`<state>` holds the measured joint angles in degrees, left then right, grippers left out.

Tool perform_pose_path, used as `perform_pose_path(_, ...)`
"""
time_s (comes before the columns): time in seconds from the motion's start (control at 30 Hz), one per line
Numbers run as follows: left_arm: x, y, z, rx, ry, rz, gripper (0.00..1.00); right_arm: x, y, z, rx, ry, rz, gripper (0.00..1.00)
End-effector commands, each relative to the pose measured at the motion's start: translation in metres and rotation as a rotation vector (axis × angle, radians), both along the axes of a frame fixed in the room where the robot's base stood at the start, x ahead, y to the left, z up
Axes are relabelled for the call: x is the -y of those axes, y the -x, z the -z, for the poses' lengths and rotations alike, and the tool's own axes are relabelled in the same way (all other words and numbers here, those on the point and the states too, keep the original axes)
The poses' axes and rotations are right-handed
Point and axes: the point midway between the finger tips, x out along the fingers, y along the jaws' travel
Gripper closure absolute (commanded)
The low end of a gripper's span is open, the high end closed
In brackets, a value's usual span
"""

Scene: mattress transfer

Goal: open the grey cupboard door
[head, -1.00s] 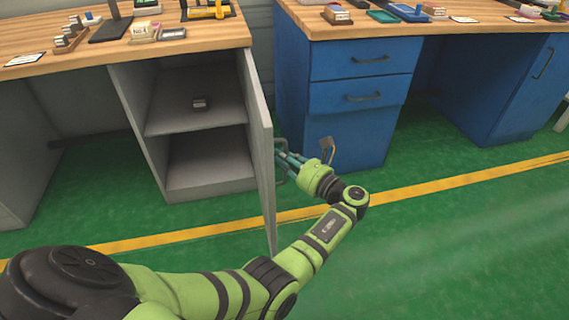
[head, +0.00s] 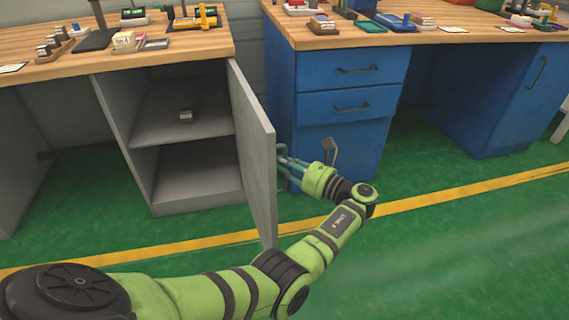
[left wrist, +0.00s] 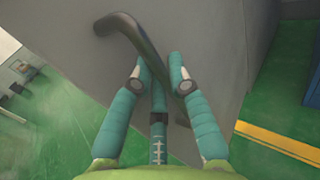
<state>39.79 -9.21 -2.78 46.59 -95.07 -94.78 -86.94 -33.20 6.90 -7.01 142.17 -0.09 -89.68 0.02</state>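The grey cupboard door (head: 254,150) stands wide open, hinged on the right side of the grey cupboard (head: 160,212). Its inner face shows in the head view, and its handle (head: 281,160) is on the far side, partly hidden. My left gripper (head: 286,162) is at that handle, right of the door. In the left wrist view, the dark bar handle (left wrist: 130,32) runs between the teal fingers of my left gripper (left wrist: 160,66), which close around it. The grey door face (left wrist: 210,40) is just beyond. My right gripper is not in view.
A blue drawer cabinet (head: 345,130) stands close to the right of the door and gripper. Green floor (head: 440,250) with a yellow line is clear in front.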

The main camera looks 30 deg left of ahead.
Motion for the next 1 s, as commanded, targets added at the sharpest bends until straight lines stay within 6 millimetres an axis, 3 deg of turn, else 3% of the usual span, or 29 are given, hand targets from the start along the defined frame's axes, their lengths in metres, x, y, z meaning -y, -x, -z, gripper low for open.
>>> perform_pose_path(0.03, 0.000, 0.001, 0.002, -0.004, 0.006, -0.001, 0.66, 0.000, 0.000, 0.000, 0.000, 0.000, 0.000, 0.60)
perform_pose_path(0.07, 0.000, 0.001, 0.002, -0.003, 0.006, -0.001, 0.57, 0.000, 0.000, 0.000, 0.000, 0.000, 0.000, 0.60)
perform_pose_path(0.4, 0.001, 0.000, 0.000, 0.000, 0.002, 0.001, 0.57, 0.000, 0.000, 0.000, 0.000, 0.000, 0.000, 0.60)
perform_pose_path(0.53, 0.010, 0.000, 0.000, 0.000, 0.003, 0.002, 0.57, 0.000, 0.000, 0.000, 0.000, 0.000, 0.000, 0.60)
perform_pose_path(1.0, 0.103, 0.006, 0.000, -0.002, 0.002, 0.002, 0.57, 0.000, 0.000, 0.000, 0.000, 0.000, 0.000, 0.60)
